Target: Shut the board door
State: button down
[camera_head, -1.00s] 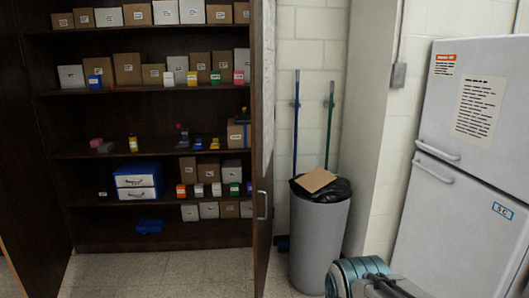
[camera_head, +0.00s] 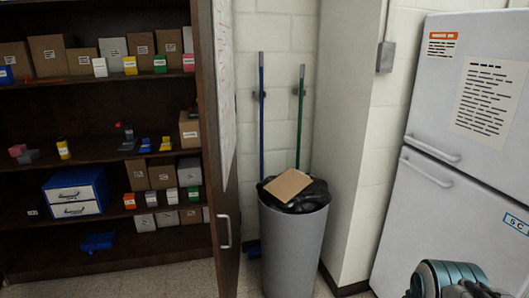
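The board door (camera_head: 225,150) is a tall dark wooden door on the right side of the shelf cabinet (camera_head: 110,92). It stands open, swung out toward me and seen nearly edge-on. A white board sheet (camera_head: 224,80) with faint writing is on its right-hand face. A metal pull handle (camera_head: 226,232) sits low on that same face. Part of my arm, teal and grey, shows at the bottom right corner, well right of the door and apart from it. My gripper's fingers are not visible.
A grey bin (camera_head: 293,245) with a black bag and a flat cardboard piece (camera_head: 287,185) stands just right of the door. A blue pole (camera_head: 261,120) and a green pole (camera_head: 300,120) lean behind it. A grey fridge (camera_head: 450,160) stands at the right. Boxes fill the shelves.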

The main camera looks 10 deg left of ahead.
aim_at(212, 22)
jog(key=u, duration=0.3)
jog(key=i, duration=1)
jog(key=u, duration=0.65)
